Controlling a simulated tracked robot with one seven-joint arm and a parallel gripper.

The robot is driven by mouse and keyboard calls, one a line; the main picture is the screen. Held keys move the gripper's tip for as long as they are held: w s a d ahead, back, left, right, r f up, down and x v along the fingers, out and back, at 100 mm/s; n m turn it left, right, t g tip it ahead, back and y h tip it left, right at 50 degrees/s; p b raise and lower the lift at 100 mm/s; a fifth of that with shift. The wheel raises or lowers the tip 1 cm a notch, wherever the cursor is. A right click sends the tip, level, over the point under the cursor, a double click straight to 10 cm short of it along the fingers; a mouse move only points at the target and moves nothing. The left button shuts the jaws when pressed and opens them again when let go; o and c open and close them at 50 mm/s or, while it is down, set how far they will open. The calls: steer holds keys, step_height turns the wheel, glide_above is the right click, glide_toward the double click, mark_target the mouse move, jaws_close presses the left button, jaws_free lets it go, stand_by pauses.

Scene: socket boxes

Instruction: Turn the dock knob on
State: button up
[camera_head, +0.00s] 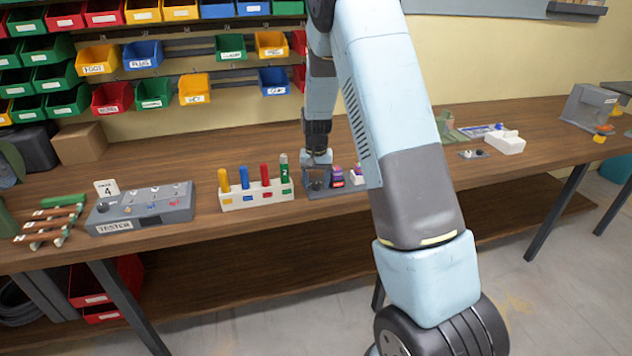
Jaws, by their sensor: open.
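A low grey dock (322,193) sits on the workbench near the middle of the view, partly hidden by my arm. A small dark round part that looks like its knob (317,184) is at its left end. My gripper (317,168) points down just above this part. Its fingers are small here, but it looks open and empty. Whether the fingers touch the knob or which way the knob points cannot be told. A purple and red piece (337,177) stands on the dock to the right of the gripper.
A white rack (255,196) with coloured sticks stands just left of the dock. A grey tester box (141,207) is farther left. A small white box (505,142) lies to the right. Coloured bins (112,97) hang on the wall behind. The bench front edge is close to the dock.

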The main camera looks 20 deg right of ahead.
mark_target(316, 184)
step_height(316, 184, up, 14)
steer(key=shift+f, duration=0.15)
stand_by(0.5)
steer(key=s+r+n+t, duration=0.1)
steer(key=s+r+t, duration=0.2)
steer(key=s+r, duration=1.3)
steer(key=s+r+n+t, duration=0.1)
steer(key=s+n+t, duration=0.1)
steer(key=s, duration=1.9)
steer(key=shift+r+t, duration=0.15)
steer(key=shift+t, duration=0.15)
